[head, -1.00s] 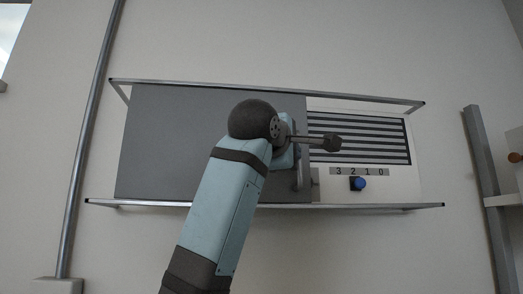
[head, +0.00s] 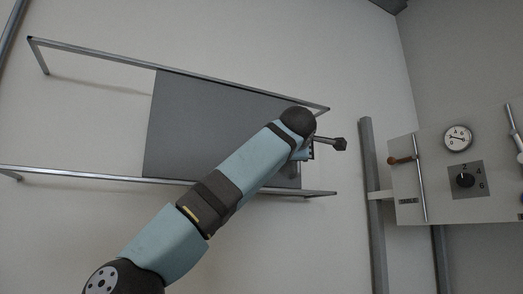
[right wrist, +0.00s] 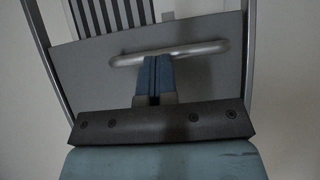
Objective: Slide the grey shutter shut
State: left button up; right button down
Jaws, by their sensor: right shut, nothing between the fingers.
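The grey shutter (head: 200,130) hangs between two metal rails and covers most of the frame's right part. Its left edge stands well away from the rails' left ends. In the right wrist view the shutter (right wrist: 85,75) carries a metal bar handle (right wrist: 185,50). My right gripper (right wrist: 153,60) is shut and empty, its blue fingertips right at the handle; I cannot tell if they touch it. A striped panel (right wrist: 105,14) shows beyond the shutter's edge. In the head view my right arm hides the gripper and most of the handle. My left gripper is not in view.
The upper rail (head: 95,55) and lower rail (head: 85,173) are bare on the left. A grey post (head: 375,200) stands right of the frame.

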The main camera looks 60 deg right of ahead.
jog(key=s+d+b, duration=0.1)
jog(key=s+d, duration=0.5)
jog(key=d, duration=0.4)
jog(key=shift+d+b, duration=0.15)
jog(key=shift+b, duration=0.2)
jog(key=shift+s, duration=0.1)
